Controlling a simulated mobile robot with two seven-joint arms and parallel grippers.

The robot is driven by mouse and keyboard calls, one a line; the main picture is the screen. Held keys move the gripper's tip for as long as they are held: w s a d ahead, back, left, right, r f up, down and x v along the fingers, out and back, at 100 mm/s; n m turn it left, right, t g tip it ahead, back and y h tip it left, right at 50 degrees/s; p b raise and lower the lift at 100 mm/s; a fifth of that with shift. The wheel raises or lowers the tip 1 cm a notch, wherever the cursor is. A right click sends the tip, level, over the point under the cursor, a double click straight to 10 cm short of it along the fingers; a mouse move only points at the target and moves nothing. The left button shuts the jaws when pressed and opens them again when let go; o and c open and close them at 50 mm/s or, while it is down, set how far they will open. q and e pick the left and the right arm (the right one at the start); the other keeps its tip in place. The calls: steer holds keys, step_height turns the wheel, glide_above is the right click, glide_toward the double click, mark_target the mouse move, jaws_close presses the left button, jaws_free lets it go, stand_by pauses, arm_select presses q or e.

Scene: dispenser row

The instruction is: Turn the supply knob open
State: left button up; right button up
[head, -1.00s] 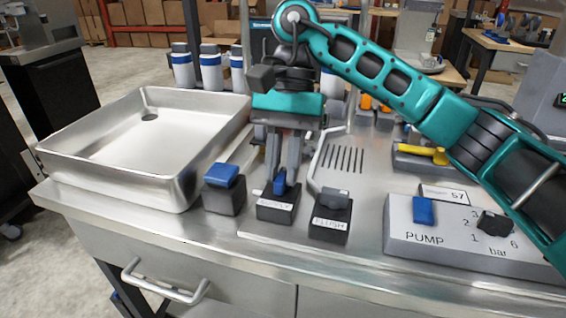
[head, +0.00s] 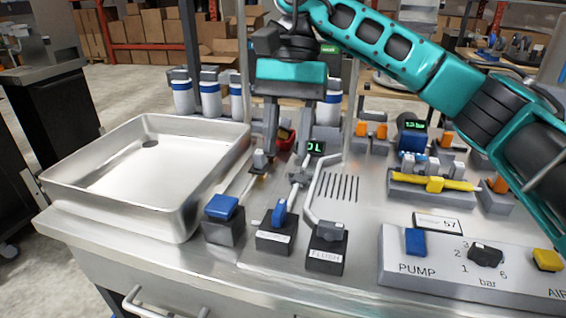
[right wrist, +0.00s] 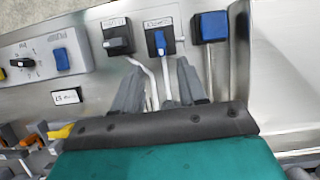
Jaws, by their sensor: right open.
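The supply knob (head: 279,213) is a blue handle on a black block, in the middle of three blocks at the bench's front. Its handle points roughly along the pipe behind it. In the right wrist view the knob (right wrist: 160,42) lies just beyond the fingertips, in line with the gap between them. My right gripper (head: 287,148) is open and empty, raised above and behind the knob, not touching it. Its fingers also show in the right wrist view (right wrist: 158,72). My left gripper is not in view.
A block with a blue cap (head: 221,207) stands left of the knob, and a black flush knob (head: 328,235) right of it. A steel sink tray (head: 120,185) fills the left. A pump panel (head: 470,270) with switches is at the right. Pipes run behind the blocks.

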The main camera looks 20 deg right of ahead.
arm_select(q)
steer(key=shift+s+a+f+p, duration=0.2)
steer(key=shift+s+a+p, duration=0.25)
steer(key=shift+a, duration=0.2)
arm_select(e)
steer(key=v, duration=0.3)
steer(key=shift+w+r, duration=0.15)
steer(key=shift+r, duration=0.15)
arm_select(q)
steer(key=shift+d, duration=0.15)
